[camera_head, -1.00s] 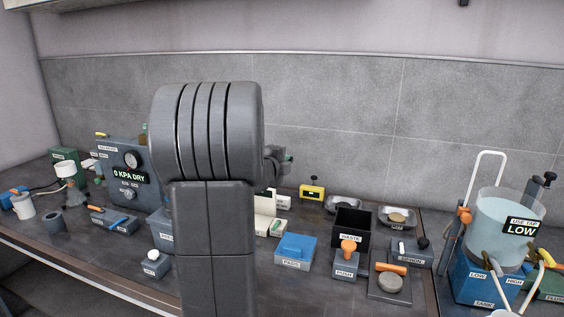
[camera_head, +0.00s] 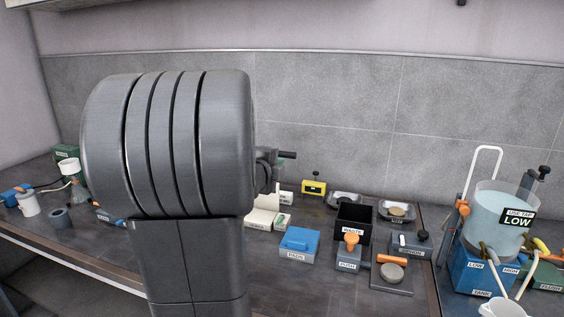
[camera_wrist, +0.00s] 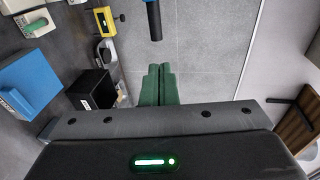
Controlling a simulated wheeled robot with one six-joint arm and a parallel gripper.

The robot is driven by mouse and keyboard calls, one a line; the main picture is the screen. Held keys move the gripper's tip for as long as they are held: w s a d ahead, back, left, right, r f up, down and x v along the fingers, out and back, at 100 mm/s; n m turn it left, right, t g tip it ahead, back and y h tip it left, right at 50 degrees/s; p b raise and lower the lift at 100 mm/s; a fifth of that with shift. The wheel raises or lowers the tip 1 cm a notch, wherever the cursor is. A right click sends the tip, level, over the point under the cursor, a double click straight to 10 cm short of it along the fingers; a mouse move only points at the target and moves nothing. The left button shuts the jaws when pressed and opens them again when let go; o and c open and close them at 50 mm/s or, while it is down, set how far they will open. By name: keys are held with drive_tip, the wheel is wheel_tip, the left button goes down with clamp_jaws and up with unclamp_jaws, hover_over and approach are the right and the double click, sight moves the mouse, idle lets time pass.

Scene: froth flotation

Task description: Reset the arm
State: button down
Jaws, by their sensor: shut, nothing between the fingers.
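My gripper (camera_wrist: 159,70) shows in the wrist view as two green fingers lying side by side, shut and with nothing between them. In the head view my large grey arm links fill the left middle, and only a small part of the wrist end shows to their right, above the bench. The fingers are not clear in the head view. A dark rod with a blue edge (camera_wrist: 154,20) shows above the fingertips in the wrist view, apart from them; I cannot tell what it belongs to.
The bench holds a blue-lidded PADS box (camera_head: 299,243), a black WASTE box (camera_head: 342,226), an orange-topped PUSH block (camera_head: 349,255), a yellow device (camera_head: 313,187) and metal dishes (camera_head: 397,211). A water tank marked LOW (camera_head: 497,222) stands right. My arm hides the bench's left middle.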

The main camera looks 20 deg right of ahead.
drive_tip(key=v, duration=0.3)
drive_tip(key=shift+s, duration=0.25)
drive_tip(key=shift+w, duration=0.1)
